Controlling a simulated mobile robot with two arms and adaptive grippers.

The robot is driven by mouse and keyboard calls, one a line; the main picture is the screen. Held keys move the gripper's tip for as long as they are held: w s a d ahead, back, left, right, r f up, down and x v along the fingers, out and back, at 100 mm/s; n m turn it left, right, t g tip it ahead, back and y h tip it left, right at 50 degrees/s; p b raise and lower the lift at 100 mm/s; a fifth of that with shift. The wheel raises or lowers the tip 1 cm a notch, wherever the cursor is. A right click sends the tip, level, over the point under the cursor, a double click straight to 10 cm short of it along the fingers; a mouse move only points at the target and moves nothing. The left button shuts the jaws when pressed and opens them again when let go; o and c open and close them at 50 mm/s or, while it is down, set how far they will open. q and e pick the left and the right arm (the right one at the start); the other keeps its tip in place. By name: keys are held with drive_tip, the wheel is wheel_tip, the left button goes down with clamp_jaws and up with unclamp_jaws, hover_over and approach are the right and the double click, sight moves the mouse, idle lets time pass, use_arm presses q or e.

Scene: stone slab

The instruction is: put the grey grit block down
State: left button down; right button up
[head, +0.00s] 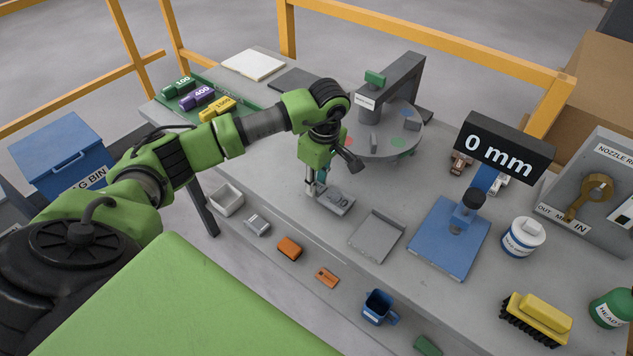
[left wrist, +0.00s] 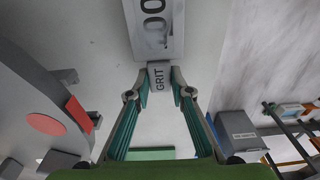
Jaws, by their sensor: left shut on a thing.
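The grey grit block (head: 336,200) is at the middle of the slab in the head view, at the end of my left arm. My left gripper (head: 314,188) points down and is shut on the block's narrow end. In the left wrist view the fingertips (left wrist: 159,92) close on a tab marked GRIT, and the wider body of the block (left wrist: 154,28) with large digits extends beyond them. The block lies roughly level, at or just above the slab; I cannot tell whether it touches. My right gripper is not in view.
A shallow grey tray (head: 377,237) lies to the right of the block, with a blue plate (head: 446,240) beyond. A round disc (head: 400,148) under a grey arm stands behind. A green rack (head: 231,120) holds coloured blocks at the back left. Small items line the front ledge.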

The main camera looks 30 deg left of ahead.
use_arm(q)
drive_tip(key=shift+f, duration=0.85)
drive_tip(key=c, duration=1.8)
unclamp_jaws()
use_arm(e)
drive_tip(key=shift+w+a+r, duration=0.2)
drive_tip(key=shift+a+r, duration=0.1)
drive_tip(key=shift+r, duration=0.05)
